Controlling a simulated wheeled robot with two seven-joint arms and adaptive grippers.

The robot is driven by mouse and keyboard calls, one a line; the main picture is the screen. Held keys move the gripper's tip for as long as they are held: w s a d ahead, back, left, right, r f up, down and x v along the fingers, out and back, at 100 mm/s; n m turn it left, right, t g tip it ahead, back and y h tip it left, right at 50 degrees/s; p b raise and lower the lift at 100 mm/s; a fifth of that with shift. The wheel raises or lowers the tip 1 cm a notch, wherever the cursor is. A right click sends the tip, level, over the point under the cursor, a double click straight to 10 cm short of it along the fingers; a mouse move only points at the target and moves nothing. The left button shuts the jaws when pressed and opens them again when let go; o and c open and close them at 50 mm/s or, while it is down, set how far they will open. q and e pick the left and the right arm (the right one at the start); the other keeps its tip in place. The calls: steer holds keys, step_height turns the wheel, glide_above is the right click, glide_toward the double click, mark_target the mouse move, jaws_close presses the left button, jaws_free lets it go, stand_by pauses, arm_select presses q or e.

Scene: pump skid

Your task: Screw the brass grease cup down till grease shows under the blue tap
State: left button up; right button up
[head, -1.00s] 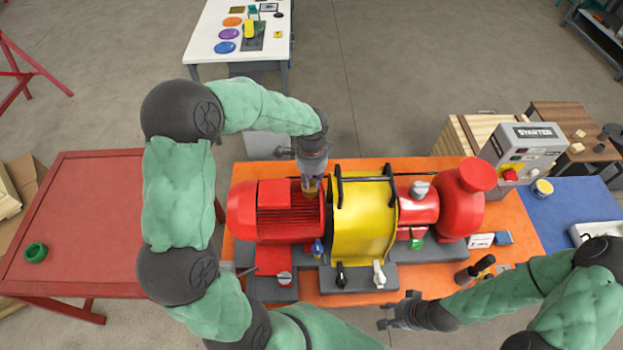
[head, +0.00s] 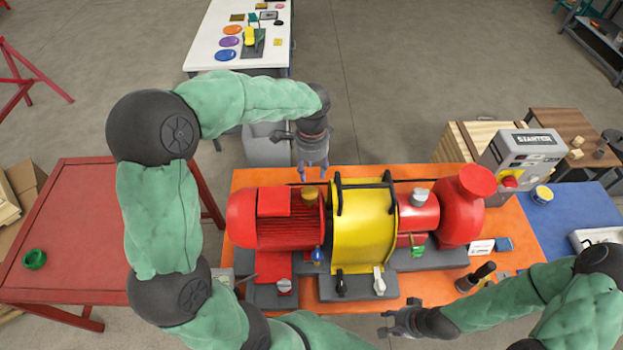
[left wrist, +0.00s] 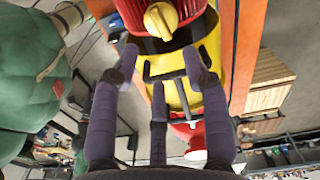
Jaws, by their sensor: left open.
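The brass grease cup (head: 309,193) stands upright on top of the red ribbed motor-end housing (head: 290,230). It also shows at the top of the left wrist view (left wrist: 160,20). The blue tap (head: 317,254) is low on the near side, beside the yellow guard. It is too small to tell whether grease shows under it. My left gripper (head: 312,176) is open and empty, behind and apart from the cup in the head view. Its spread fingers show in the left wrist view (left wrist: 158,75). My right gripper (head: 382,324) is open and empty near the orange bench's front edge.
The yellow guard (head: 362,228) with black handles stands just right of the cup. Black and white levers (head: 379,282), a green tap (head: 417,250) and an upright dark-handled tool (head: 482,272) are in front. A red table (head: 80,220) is at left.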

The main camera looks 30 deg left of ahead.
arm_select(q)
step_height(320, 180, up, 3)
steer(key=shift+r, duration=0.15)
stand_by(1.3)
